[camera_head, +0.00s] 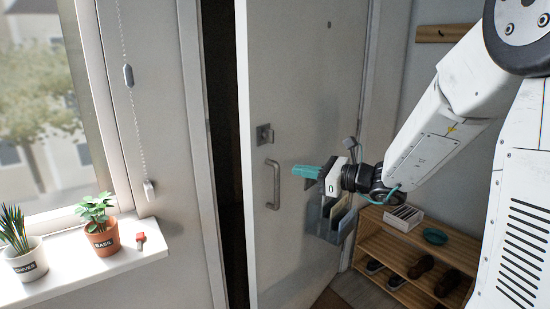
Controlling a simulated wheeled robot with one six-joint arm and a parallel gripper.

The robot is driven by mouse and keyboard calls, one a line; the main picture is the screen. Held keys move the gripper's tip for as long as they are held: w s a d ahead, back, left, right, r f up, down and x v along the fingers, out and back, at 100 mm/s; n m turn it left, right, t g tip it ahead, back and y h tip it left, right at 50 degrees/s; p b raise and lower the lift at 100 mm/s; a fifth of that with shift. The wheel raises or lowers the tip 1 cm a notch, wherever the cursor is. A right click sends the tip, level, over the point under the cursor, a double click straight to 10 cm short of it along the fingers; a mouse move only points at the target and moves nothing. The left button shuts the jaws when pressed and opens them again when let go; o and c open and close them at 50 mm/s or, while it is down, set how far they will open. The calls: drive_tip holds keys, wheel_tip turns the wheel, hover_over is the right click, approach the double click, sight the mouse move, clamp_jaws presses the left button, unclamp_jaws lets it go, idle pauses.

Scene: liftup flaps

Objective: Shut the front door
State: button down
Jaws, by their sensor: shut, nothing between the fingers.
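The front door (300,80) is a pale grey panel standing ajar. A dark gap (222,130) shows between its left edge and the door frame (195,120). A vertical pull handle (273,185) sits near that left edge, with a square lock plate (264,134) above it. My gripper (307,172), with teal fingers, is shut and empty. In the picture it is just right of the handle, in front of the door panel. I cannot tell whether the fingertips touch the door.
A wooden shoe rack (400,258) with shoes, a small box (403,217) and a teal bowl (435,236) stands at the right. A windowsill with a basil pot (102,241) and another plant pot (26,260) is at the left. Wall hooks (443,33) are at upper right.

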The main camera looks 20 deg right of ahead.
drive_tip(key=w+d+f+m+t+h, duration=0.1)
drive_tip(key=w+d+m+t+h, duration=0.1)
drive_tip(key=w+d+m, duration=0.15)
approach(267, 154)
drive_tip(key=shift+t, duration=0.3)
drive_tip(key=x, duration=0.6)
drive_tip(key=shift+w+a+f, duration=0.25)
drive_tip(key=shift+w+a, duration=0.05)
